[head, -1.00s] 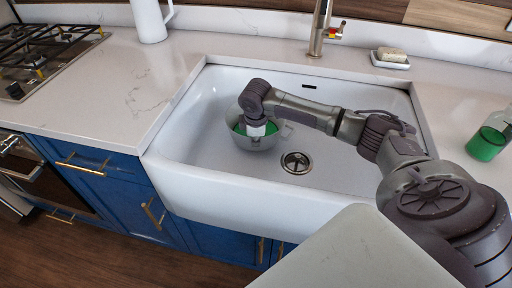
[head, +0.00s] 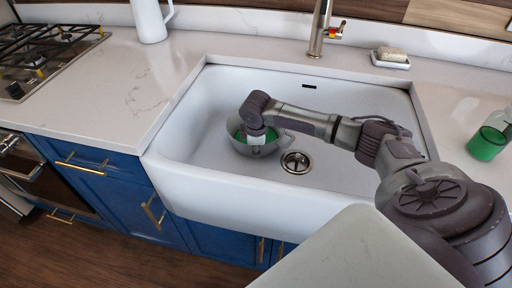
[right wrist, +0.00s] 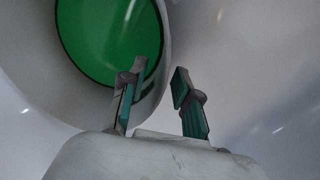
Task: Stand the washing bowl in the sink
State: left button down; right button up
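The washing bowl (head: 243,148), grey outside and green inside, stands in the white sink (head: 215,185). It looks upright on the sink floor, just left of the drain (head: 296,162). In the right wrist view the bowl's green inside (right wrist: 105,35) fills the upper left. My right gripper (head: 257,140) is down at the bowl's near rim. In the right wrist view its two fingers (right wrist: 158,88) stand apart, one over the inside and one outside the rim; it looks open. The gripper hides part of the bowl in the head view. My left gripper is not in view.
The tap (head: 320,28) rises behind the sink. A soap dish (head: 390,61) stands at the back right, and a bottle with green liquid (head: 487,144) on the right counter. A white jug (head: 150,22) and a hob (head: 40,55) are at left. The left counter is clear.

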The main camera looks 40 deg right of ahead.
jog(key=p+v, duration=0.1)
jog(key=v, duration=1.1)
jog(key=shift+r, duration=0.15)
jog(key=shift+w+d, duration=0.1)
